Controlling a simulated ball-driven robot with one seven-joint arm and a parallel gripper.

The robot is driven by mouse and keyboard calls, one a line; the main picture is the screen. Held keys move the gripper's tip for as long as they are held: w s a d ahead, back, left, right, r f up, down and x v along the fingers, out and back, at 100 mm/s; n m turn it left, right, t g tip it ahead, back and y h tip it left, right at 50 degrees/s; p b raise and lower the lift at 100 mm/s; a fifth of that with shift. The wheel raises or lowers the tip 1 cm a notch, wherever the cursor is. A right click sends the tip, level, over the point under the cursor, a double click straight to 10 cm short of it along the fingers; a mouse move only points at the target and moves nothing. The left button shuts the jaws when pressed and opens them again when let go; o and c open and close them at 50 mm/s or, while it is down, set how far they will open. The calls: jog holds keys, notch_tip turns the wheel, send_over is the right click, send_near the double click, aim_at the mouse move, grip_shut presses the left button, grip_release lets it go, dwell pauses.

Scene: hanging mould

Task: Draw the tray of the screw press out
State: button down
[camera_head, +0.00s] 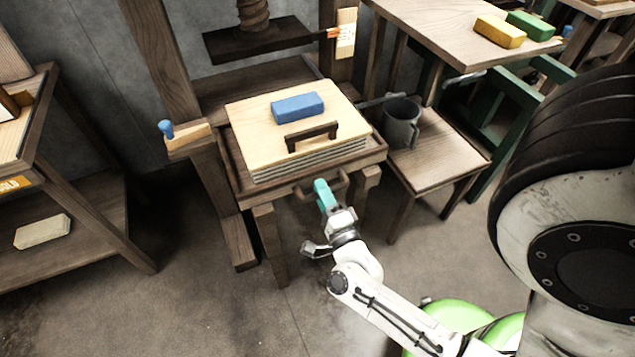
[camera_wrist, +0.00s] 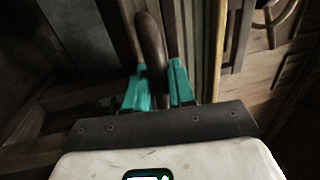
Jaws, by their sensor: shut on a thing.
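The screw press has a dark platen (camera_head: 258,41) hanging from a thick wooden screw (camera_head: 254,14) at the back. Its wooden tray (camera_head: 238,180) sits forward of the platen on the press frame. A stack of sheets (camera_head: 310,160) under a pale board (camera_head: 250,120) with a dark handle lies in the tray. My gripper (camera_head: 322,188) is at the tray's front edge, shut on the curved tray handle (camera_head: 341,186). In the wrist view the teal fingers (camera_wrist: 159,82) stand on both sides of the brown handle (camera_wrist: 150,45).
A blue block (camera_head: 297,107) rests on the board. A side table (camera_head: 110,215) is at left. The floor in front (camera_head: 220,300) is clear.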

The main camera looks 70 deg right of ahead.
jog(key=shift+a, duration=0.1)
dwell(0.3)
jog(key=c, duration=1.1)
grip_release()
jog(key=v, duration=1.1)
jog(key=shift+b, duration=0.45)
jog(key=shift+w, duration=0.1)
